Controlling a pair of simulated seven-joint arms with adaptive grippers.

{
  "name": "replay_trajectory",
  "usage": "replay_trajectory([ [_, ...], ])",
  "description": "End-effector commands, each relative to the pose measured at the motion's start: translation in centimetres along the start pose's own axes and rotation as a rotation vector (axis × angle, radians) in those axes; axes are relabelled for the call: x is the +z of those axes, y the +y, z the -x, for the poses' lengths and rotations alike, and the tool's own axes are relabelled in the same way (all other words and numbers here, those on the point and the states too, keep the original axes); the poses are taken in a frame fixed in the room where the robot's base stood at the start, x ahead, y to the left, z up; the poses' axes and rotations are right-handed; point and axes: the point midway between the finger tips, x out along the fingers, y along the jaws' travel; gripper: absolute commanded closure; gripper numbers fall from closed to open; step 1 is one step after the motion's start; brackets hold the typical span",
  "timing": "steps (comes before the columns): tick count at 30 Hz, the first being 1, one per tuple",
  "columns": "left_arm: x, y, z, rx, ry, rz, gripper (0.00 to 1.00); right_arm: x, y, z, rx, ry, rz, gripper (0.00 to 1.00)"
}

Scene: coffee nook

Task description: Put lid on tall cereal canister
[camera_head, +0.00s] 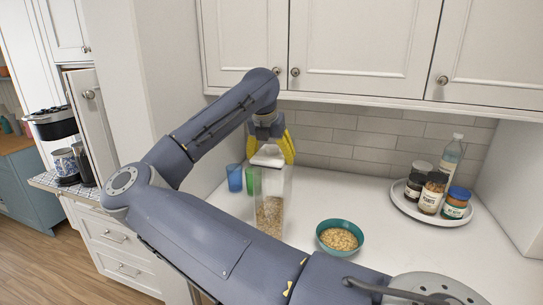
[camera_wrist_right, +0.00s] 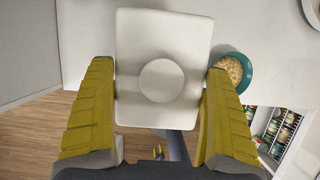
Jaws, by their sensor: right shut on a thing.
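The tall clear canister (camera_head: 270,205), partly filled with cereal, stands upright on the white counter. My right gripper (camera_head: 270,148) is above it with its yellow fingers pointing down, shut on the white lid (camera_head: 267,157). In the right wrist view the lid (camera_wrist_right: 160,95) is a rectangle with a round knob, between the two fingers of the right gripper (camera_wrist_right: 160,100). The lid is at the canister's top opening. I cannot tell whether it is seated or just above the rim. The lid hides the canister in the wrist view. My left gripper is not in view.
A teal bowl of cereal (camera_head: 340,237) stands right of the canister. Blue (camera_head: 235,178) and green (camera_head: 252,180) cups stand behind it to the left. A round white tray (camera_head: 401,205) with jars and a bottle is at the right. Cabinets (camera_head: 360,45) hang above.

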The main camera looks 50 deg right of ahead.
Motion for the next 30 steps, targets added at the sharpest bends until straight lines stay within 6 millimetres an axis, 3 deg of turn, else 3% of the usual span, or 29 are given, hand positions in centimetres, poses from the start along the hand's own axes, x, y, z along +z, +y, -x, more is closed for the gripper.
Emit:
replay_trajectory([
  [30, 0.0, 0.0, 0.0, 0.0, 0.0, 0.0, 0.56, -0.32, -0.56, -0.1, -0.001, 0.0, -0.002, 0.43],
])
